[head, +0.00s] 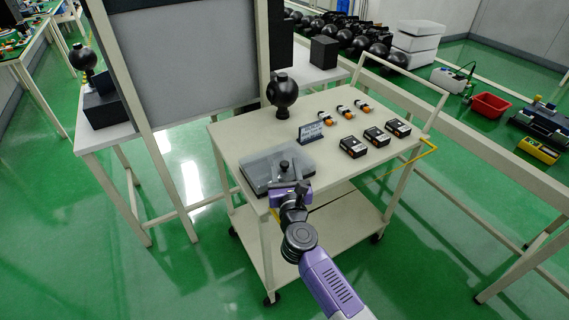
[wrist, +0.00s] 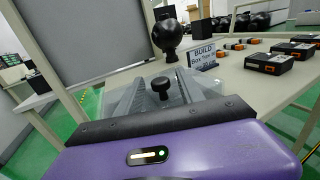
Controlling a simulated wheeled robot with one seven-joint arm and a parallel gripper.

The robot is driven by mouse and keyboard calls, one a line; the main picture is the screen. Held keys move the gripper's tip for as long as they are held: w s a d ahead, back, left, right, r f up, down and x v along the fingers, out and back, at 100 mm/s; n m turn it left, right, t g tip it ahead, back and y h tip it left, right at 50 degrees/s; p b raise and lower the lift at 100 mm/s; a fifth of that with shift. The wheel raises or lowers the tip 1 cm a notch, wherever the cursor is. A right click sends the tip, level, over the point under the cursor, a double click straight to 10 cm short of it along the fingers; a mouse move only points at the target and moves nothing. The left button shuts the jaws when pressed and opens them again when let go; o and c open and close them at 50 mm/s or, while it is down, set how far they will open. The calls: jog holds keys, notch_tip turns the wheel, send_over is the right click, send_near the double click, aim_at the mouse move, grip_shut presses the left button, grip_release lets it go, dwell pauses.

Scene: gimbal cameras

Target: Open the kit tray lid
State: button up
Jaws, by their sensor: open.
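The kit tray (head: 256,181) sits on the near left corner of the cart's top shelf. Its grey see-through lid (head: 262,166) lies flat over it and looks closed. A black knob (head: 284,167) stands up from the lid; it also shows in the wrist view (wrist: 162,87). My gripper (head: 291,186) is open at the tray's near edge, just short of the knob. In the wrist view my purple gripper body and its dark front bar hide the tray's near side. I cannot tell whether the gripper touches the tray.
On the cart (head: 238,134), a black sphere on a stand (head: 282,91) is behind the tray. A "BUILD" sign (head: 311,131) stands to the right. Black boxes (head: 353,147) and orange-and-black parts (head: 343,111) lie farther right. A grey panel (head: 185,62) rises behind left.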

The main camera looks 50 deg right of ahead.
jog(key=shift+w+d, duration=0.4)
jog(key=shift+w, duration=0.1)
grip_shut()
dwell(1.2)
